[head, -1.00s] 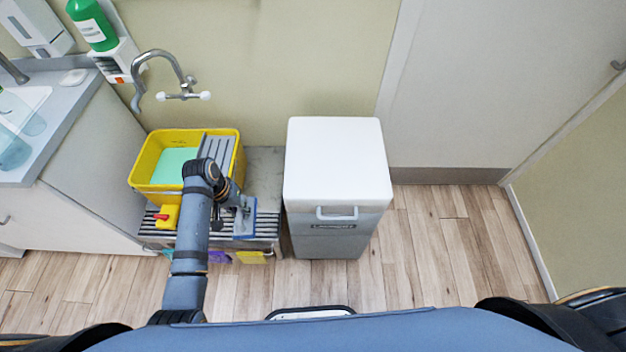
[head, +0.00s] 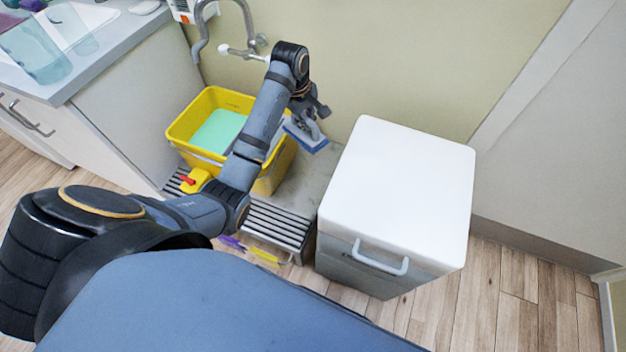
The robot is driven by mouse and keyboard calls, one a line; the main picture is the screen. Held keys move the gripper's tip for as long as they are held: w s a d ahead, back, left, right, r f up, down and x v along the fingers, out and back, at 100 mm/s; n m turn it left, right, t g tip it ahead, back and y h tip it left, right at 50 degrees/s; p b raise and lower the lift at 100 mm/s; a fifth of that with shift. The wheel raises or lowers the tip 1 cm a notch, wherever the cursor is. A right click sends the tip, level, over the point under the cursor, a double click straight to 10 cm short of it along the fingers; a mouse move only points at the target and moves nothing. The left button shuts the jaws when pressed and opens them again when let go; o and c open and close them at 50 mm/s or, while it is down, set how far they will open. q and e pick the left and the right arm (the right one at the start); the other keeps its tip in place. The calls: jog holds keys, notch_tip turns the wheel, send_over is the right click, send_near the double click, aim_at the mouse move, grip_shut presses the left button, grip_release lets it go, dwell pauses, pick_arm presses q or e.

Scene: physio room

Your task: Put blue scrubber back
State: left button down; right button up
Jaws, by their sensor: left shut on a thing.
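The blue scrubber (head: 304,137) is a flat blue pad with a grey handle. My left gripper (head: 311,116) is shut on it and holds it up, tilted, between the yellow bucket and the white-lidded bin. The yellow bucket (head: 178,128) with pale green liquid stands at the left, partly hidden behind my left arm. The slatted grey rack (head: 278,229) is in front of the bucket, its middle covered by my arm. My right gripper is not in view.
The white-lidded bin (head: 405,180) stands close on the right, its top bare. A wall tap (head: 238,50) rises behind the bucket. A sink counter (head: 105,45) is at the left. A purple thing (head: 232,243) and a yellow thing (head: 264,255) hang at the rack's front.

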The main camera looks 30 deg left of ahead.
pick_arm(q)
jog(key=shift+r, duration=0.2)
jog(key=shift+s+f, duration=0.25)
jog(key=shift+f, duration=0.85)
jog(key=shift+w+f+b, duration=0.1)
jog(key=shift+f+b, duration=3.55)
jog(key=shift+f, duration=9.1)
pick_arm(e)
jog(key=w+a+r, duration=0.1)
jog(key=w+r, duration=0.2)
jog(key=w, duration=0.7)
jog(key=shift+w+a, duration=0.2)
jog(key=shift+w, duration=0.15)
pick_arm(q)
jog(key=shift+f, duration=0.25)
jog(key=c, duration=1.3)
grip_release()
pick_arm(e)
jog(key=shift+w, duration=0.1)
